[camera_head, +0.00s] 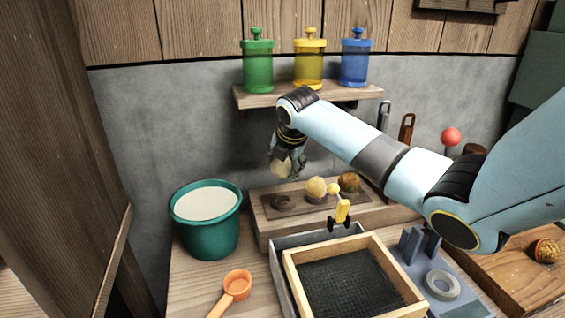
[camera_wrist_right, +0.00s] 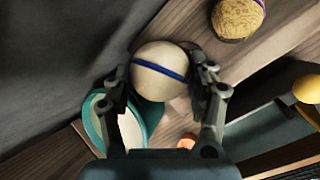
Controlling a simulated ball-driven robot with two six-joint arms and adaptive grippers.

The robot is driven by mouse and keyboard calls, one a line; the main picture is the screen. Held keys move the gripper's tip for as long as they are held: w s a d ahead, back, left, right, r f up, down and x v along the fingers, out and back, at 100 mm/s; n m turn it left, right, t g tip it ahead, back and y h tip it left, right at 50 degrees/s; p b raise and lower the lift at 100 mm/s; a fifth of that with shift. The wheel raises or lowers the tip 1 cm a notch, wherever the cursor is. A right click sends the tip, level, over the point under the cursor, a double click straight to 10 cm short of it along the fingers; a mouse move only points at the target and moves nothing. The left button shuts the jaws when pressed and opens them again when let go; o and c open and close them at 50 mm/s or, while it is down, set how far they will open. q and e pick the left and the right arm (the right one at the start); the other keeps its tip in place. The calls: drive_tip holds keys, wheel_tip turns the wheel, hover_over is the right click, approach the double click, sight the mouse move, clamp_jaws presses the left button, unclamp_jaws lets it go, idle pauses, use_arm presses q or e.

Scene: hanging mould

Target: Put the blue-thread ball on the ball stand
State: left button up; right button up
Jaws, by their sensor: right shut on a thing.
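The blue-thread ball (camera_wrist_right: 160,72) is pale cream with a blue band round it. My right gripper (camera_head: 284,160) is shut on it, with one finger on each side in the right wrist view (camera_wrist_right: 163,88). In the head view the ball (camera_head: 281,169) hangs in the air above the left part of the ball stand (camera_head: 264,222). The stand is a long wooden block with a darker top strip. Its left place (camera_head: 284,202) looks dark and empty. A tan ball (camera_head: 316,187) sits in the middle and a brown ball (camera_head: 349,182) at the right. My left gripper is out of view.
A teal bucket (camera_head: 210,238) with white contents stands left of the stand, near an orange scoop (camera_head: 236,285). A wood-framed sieve (camera_head: 292,278) and a yellow-handled tool (camera_head: 343,211) are in front. A shelf (camera_head: 262,99) with three jars is above. Another ball (camera_head: 544,250) lies far right.

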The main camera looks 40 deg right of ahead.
wheel_tip(320, 180, down, 6)
drive_tip(key=b, duration=0.5)
drive_tip(key=shift+r, duration=0.15)
drive_tip(key=shift+f+b, duration=0.35)
drive_tip(key=shift+f, duration=0.8)
drive_tip(key=shift+s+f+p, duration=0.1)
drive_tip(key=shift+s+p, duration=0.05)
drive_tip(key=shift+p, duration=0.15)
drive_tip(key=shift+a+f, duration=0.1)
drive_tip(key=shift+f, duration=0.05)
drive_tip(key=o, duration=1.4)
